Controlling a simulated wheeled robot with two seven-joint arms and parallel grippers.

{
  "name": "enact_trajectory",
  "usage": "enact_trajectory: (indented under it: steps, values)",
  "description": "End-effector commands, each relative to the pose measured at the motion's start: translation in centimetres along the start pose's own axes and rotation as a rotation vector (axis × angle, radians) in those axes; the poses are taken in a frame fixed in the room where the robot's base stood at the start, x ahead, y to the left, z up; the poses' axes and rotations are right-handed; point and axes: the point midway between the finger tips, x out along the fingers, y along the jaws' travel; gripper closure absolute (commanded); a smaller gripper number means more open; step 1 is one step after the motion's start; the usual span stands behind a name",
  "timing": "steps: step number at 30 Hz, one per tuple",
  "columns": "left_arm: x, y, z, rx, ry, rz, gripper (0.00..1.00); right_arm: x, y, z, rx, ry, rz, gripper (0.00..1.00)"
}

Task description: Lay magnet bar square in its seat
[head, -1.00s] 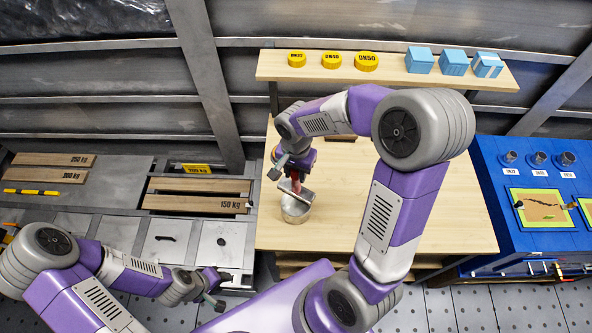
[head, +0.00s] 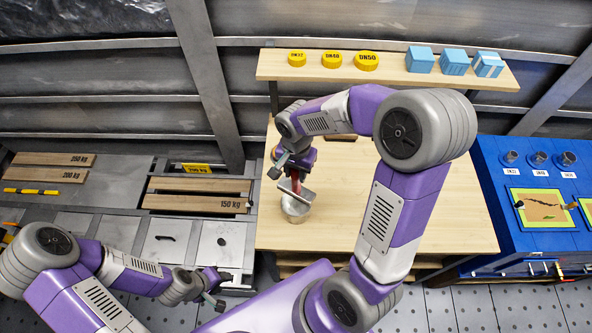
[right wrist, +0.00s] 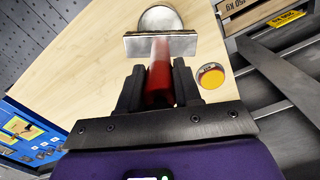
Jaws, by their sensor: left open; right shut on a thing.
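My right gripper (head: 294,178) is shut on the red handle (right wrist: 159,82) of the magnet bar. The grey metal bar (right wrist: 160,44) lies crosswise beyond the fingertips; the head view shows it (head: 297,191) tilted at the mouth of a round silver metal pot (head: 296,213). The pot also shows in the right wrist view (right wrist: 160,18), partly hidden by the bar. I cannot tell whether the bar touches the rim. No separate seat for the bar can be made out. My left gripper (head: 217,292) is open and empty, low at the left, away from the wooden table.
The wooden table (head: 430,215) is clear right of the pot. A yellow disc (right wrist: 210,76) lies near my right gripper. A shelf (head: 390,72) behind bears yellow discs and blue boxes. A blue cabinet (head: 490,185) stands right; a grey bench with wooden bars (head: 195,203) stands left.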

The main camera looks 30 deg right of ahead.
Motion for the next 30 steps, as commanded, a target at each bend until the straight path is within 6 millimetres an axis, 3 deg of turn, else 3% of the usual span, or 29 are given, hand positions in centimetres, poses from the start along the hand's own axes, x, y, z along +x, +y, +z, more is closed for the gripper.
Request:
enact_trajectory:
  steps: [30]
  values:
    - [3.0,-1.1,-0.1,0.0,0.0,0.0,0.57,3.5,-0.1,0.0,0.0,0.0,-0.001,1.0]
